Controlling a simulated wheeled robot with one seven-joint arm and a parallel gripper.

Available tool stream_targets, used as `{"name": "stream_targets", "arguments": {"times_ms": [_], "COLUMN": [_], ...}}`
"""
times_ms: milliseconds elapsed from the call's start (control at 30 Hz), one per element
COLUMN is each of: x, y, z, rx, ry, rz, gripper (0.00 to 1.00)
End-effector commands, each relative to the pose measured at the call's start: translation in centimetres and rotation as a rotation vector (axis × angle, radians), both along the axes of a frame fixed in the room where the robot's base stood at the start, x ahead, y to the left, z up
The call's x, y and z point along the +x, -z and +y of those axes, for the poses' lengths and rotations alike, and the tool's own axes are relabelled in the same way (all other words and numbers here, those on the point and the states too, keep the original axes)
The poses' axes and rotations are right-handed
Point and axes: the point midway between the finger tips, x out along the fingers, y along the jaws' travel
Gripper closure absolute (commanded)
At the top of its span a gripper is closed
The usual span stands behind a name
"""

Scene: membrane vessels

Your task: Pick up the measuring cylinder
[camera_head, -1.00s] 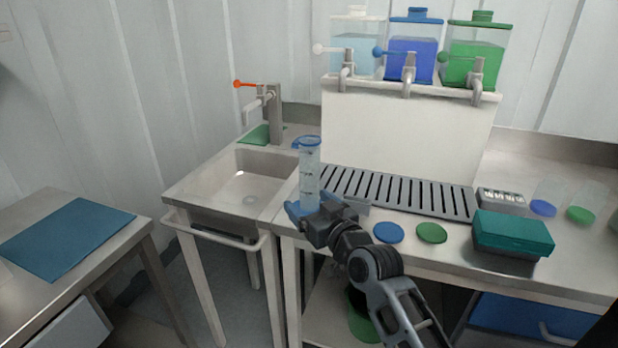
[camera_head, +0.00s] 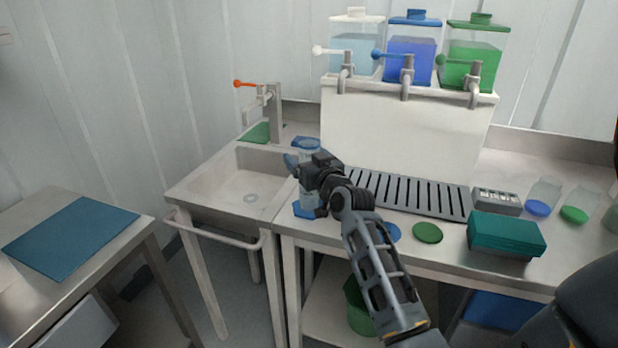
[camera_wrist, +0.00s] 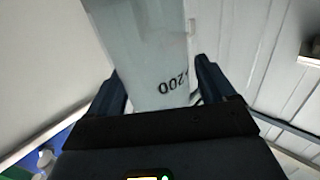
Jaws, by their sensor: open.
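The measuring cylinder (camera_head: 309,146) is clear with a blue rim and blue base, and stands upright at the left end of the steel counter. My gripper (camera_head: 298,160) is at its upper part and hides much of its body in the head view. In the wrist view the clear cylinder wall (camera_wrist: 150,45), with an upside-down "200" mark, lies between the two dark blue fingers of my gripper (camera_wrist: 160,80). The jaws are open, one finger on each side. Whether either finger touches the wall, I cannot tell.
A sink (camera_head: 240,185) lies to the left. A slotted drain grate (camera_head: 410,195) is to the right, below the tap containers (camera_head: 410,60). A teal box (camera_head: 505,234) and green disc (camera_head: 427,232) sit on the counter. A side table (camera_head: 60,240) stands far left.

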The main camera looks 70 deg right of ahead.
Motion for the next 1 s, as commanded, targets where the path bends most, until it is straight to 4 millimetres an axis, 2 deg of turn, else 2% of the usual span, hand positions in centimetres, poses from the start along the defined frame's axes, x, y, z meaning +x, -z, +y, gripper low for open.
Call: {"name": "stream_targets", "arguments": {"times_ms": [267,1000], "x": [0.14,0.11], "y": [0.03,0.03], "z": [-0.11,-0.1], "rx": [-0.001,-0.001], "ry": [0.0,0.0], "rz": [-0.001,-0.001], "gripper": [0.19,0.9]}}
